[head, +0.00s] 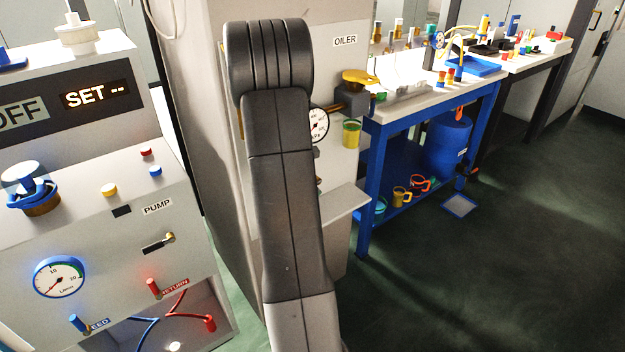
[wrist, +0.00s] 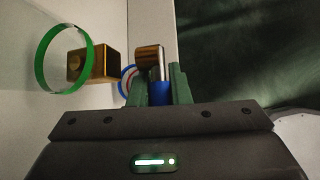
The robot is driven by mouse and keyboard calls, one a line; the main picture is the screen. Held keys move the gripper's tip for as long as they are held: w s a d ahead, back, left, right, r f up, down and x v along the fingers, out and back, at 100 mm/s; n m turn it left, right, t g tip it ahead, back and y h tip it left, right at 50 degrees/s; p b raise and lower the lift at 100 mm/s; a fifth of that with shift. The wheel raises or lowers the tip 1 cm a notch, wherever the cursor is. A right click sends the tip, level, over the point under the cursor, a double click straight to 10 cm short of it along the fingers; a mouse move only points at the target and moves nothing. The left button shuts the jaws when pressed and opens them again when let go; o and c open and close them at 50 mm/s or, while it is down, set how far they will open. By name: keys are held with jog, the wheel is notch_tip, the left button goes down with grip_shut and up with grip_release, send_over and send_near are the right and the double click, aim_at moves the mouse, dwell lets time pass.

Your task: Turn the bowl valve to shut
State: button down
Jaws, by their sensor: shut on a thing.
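In the wrist view my gripper (wrist: 161,76) has its green fingers closed around a blue grip (wrist: 160,94), which looks like the bowl valve's handle. A pale metal stem (wrist: 162,65) rises from the grip beside a brass fitting (wrist: 147,57). To the left are a brass block (wrist: 97,65) and a clear bowl with a green rim (wrist: 86,60). In the head view my arm hides the gripper and the valve. The oiler label (head: 345,41) shows right of the arm. How far the valve is turned cannot be told.
A gauge (head: 319,125) and a green-yellow cup (head: 352,134) show beside my arm, above a grey shelf (head: 340,205). A blue bench (head: 368,200) stands to the right. The pump cabinet (head: 120,245) is at the left.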

jog(key=shift+p, duration=0.4)
jog(key=c, duration=1.3)
grip_release()
jog(key=shift+c, duration=0.2)
jog(key=p+v, duration=0.2)
jog(key=v, duration=1.2)
jog(key=shift+d+r, duration=0.2)
jog(key=shift+w+f, duration=0.1)
jog(key=shift+w, duration=0.05)
